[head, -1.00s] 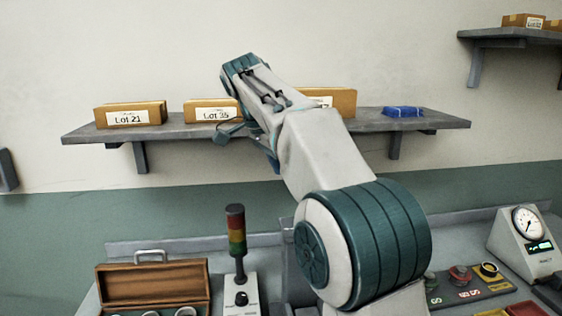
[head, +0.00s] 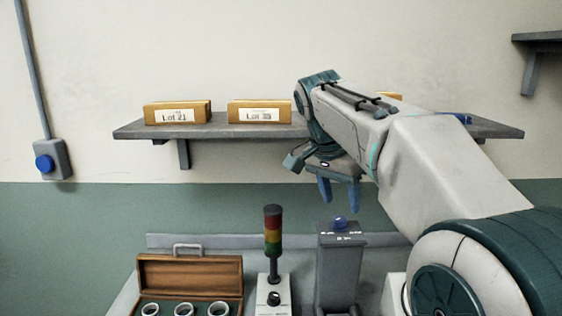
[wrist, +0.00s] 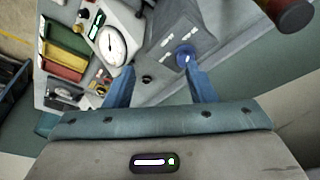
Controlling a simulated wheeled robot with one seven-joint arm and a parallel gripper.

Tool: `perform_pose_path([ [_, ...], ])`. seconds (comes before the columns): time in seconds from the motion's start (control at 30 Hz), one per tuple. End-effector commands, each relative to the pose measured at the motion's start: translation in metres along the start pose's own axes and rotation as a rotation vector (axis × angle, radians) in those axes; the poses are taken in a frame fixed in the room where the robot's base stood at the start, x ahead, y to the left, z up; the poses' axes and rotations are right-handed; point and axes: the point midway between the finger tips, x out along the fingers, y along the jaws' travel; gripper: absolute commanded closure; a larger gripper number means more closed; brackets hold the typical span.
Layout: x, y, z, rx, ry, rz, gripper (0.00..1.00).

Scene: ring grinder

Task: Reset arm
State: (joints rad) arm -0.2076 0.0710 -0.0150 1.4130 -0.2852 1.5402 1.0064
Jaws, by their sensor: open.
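My gripper (head: 340,188) hangs below my wrist in the head view, its two blue fingers pointing down and apart. It is open with nothing between the fingers. It is in front of the wall, just under the shelf's front edge and above the grey machine with a blue top (head: 340,262). In the wrist view my gripper (wrist: 163,85) shows its fingers spread, with the blue knob (wrist: 185,57) of the machine beyond them near the right finger. My arm crosses the right side of the head view and hides part of the shelf.
The wall shelf (head: 225,132) holds Lot 21 (head: 177,114) and Lot 35 (head: 260,114) boxes. Below stand a signal tower (head: 272,240) and a wooden case (head: 190,270) with several rings. A gauge (wrist: 112,46) and coloured bins (wrist: 62,62) show in the wrist view.

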Motion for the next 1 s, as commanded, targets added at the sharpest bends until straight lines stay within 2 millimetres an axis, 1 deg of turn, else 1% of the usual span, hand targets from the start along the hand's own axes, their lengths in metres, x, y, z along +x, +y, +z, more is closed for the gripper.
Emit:
perform_pose_path([
  [0.03,0.006,0.013,0.008,-0.051,-0.010,-0.015,0.49],
  [0.17,0.027,0.037,0.028,-0.192,-0.029,-0.060,0.49],
  [0.37,0.062,0.077,0.067,-0.392,-0.043,-0.134,0.49],
  [0.6,0.111,0.122,0.122,-0.606,-0.032,-0.221,0.49],
  [0.7,0.131,0.138,0.144,-0.679,-0.021,-0.250,0.49],
  [0.8,0.146,0.150,0.161,-0.734,-0.008,-0.271,0.49],
  [0.9,0.156,0.157,0.172,-0.768,0.000,-0.283,0.49],
  [1.0,0.161,0.160,0.177,-0.784,0.006,-0.289,0.49],
])
